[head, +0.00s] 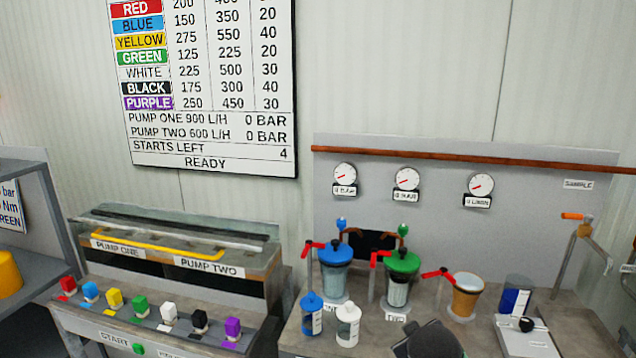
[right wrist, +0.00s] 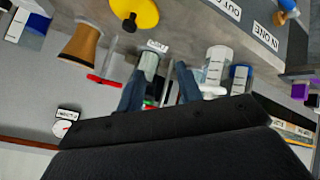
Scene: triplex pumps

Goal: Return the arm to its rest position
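My right arm shows as a dark part (head: 430,341) at the bottom edge of the head view, in front of the pump bench; its fingers do not show there. In the right wrist view my right gripper (right wrist: 160,78) has its two fingers apart, with nothing seen gripped. A pale cylinder and some red and green parts show behind and between the fingers, and their distance is hard to tell. My left arm and gripper are in neither view.
The bench carries a blue-capped pot (head: 335,270), a green-capped pot (head: 401,275), a tan cup (head: 466,297), a blue bottle (head: 311,312) and a white bottle (head: 348,323). A switch console (head: 170,312) stands left. The wall board (head: 212,160) reads READY.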

